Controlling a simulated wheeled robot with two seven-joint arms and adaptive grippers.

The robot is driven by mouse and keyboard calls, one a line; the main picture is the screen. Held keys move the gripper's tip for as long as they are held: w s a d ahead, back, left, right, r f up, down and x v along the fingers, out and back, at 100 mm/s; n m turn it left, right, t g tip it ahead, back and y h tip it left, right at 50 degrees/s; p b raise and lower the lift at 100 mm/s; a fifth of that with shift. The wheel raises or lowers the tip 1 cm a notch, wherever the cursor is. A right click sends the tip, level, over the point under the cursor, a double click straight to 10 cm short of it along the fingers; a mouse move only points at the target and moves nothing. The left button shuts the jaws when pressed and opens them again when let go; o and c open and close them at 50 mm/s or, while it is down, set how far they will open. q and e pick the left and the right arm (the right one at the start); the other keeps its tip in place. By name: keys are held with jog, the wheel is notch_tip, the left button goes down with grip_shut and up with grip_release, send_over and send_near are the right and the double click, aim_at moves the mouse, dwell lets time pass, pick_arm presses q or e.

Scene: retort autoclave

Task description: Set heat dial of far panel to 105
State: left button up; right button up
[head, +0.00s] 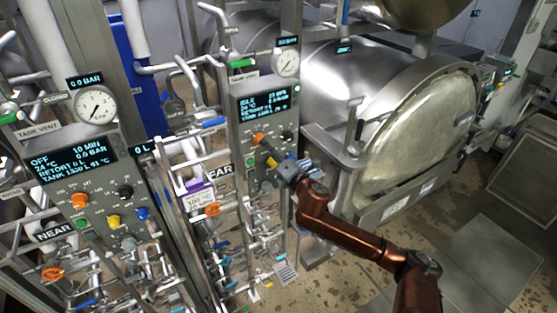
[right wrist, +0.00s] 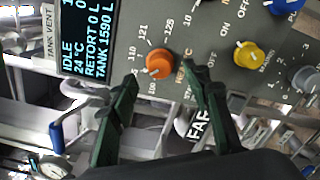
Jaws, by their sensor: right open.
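The far panel (head: 246,114), a grey box with a lit display and a FAR label, stands in the middle of the head view. Its orange heat dial (head: 258,138) also shows in the right wrist view (right wrist: 159,63), ringed by numbers including 100, 110 and 121. A pale mark on the dial points toward the lower-left numbers; the exact setting is too small to tell. My right gripper (head: 268,152) is open, and its dark green fingers (right wrist: 160,74) lie on either side of the dial in the wrist view, apparently just short of it. My left gripper is not in view.
A black knob (head: 287,135) and a yellow knob (right wrist: 246,54) sit close to the dial. The near panel (head: 92,180) stands at left. Pipes and valves crowd below both panels. The big steel retort (head: 345,85) is at right, with open floor in front.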

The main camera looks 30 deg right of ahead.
jog(key=s, duration=0.8)
jog(key=shift+d, duration=0.15)
